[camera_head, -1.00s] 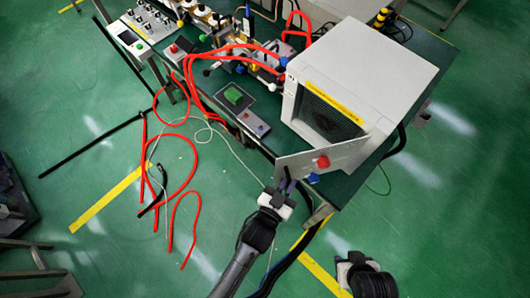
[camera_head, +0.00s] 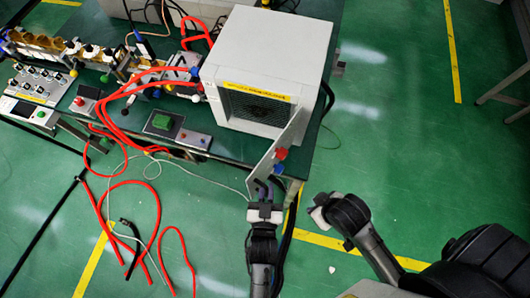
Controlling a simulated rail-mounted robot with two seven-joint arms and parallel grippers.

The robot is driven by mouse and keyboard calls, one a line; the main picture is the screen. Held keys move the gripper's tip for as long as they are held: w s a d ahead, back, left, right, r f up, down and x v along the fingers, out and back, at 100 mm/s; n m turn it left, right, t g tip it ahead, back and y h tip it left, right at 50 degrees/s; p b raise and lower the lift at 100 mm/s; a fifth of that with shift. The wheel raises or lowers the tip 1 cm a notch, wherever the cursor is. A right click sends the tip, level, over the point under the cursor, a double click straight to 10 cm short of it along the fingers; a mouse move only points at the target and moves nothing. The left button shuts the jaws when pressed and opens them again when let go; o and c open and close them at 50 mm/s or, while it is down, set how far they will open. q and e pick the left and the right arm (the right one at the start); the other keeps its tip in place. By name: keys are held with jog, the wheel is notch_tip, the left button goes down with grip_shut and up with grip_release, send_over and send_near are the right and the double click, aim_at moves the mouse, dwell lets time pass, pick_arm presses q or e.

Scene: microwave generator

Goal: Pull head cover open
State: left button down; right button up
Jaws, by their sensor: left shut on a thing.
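The white generator box (camera_head: 262,60) stands on the bench with a dark mesh window in its front. Its head cover (camera_head: 277,150) is a flat grey-white panel hinged at the box's right front edge. The cover stands swung out from the front, partly open, with a red knob (camera_head: 281,154) and a blue knob (camera_head: 278,169) on its outer side. My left gripper (camera_head: 263,188) is shut on the lower free edge of the head cover. My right gripper (camera_head: 318,208) is to the right of the cover, apart from it; its jaws are too unclear to read.
Red hoses (camera_head: 150,205) and black cables lie on the floor at left. Free green floor (camera_head: 420,150) lies to the right.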

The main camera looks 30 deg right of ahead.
pick_arm(q)
jog(key=c, duration=1.2)
grip_release()
jog(key=v, duration=1.3)
jog(key=shift+s+a+f, duration=0.1)
jog(key=shift+s+a, duration=0.1)
jog(key=shift+s, duration=0.15)
